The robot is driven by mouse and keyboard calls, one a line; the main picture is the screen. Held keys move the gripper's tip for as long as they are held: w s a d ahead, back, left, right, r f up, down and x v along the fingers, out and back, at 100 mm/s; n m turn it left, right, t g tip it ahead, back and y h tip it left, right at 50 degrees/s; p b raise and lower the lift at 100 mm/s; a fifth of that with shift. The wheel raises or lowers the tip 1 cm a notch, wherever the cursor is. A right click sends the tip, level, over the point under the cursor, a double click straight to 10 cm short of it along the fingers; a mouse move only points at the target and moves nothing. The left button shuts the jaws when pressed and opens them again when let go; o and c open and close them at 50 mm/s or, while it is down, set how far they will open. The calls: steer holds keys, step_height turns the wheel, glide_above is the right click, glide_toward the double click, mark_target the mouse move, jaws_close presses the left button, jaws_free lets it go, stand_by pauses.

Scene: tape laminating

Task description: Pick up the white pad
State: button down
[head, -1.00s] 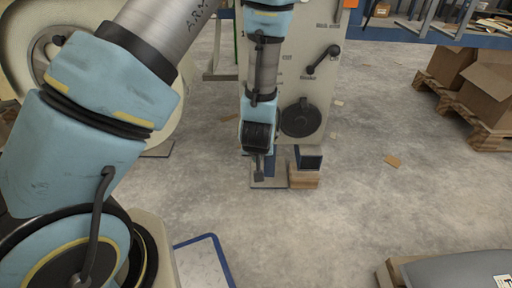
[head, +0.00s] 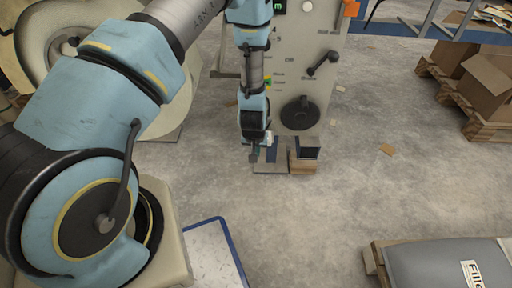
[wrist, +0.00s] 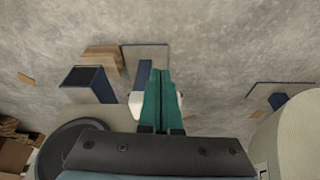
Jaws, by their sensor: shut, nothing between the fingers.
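My gripper (wrist: 161,78) has green fingers pressed together, empty, pointing down at the foot of the grey machine. It also shows small in the head view (head: 254,157). A white piece, which looks like the white pad (wrist: 136,104), shows in the wrist view just left of the fingers and is partly hidden behind them. In the head view a small pale patch beside the gripper may be the same pad (head: 269,138). I cannot tell whether the fingers touch it.
The grey machine (head: 305,75) with a black handwheel stands behind the gripper. A dark blue-sided box (wrist: 88,82) and a wooden block (wrist: 102,58) sit left of the fingers in the wrist view. A pallet with cardboard boxes (head: 488,85) stands right.

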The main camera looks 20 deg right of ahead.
steer(key=w+d+f+b, duration=0.1)
steer(key=w+d+f, duration=0.1)
steer(key=w+f, duration=0.1)
steer(key=shift+w+d+f, duration=0.35)
steer(key=shift+w, duration=0.35)
steer(key=shift+w+d, duration=0.3)
steer(key=shift+w, duration=0.2)
steer(key=shift+w+d, duration=0.3)
steer(key=shift+w, duration=0.2)
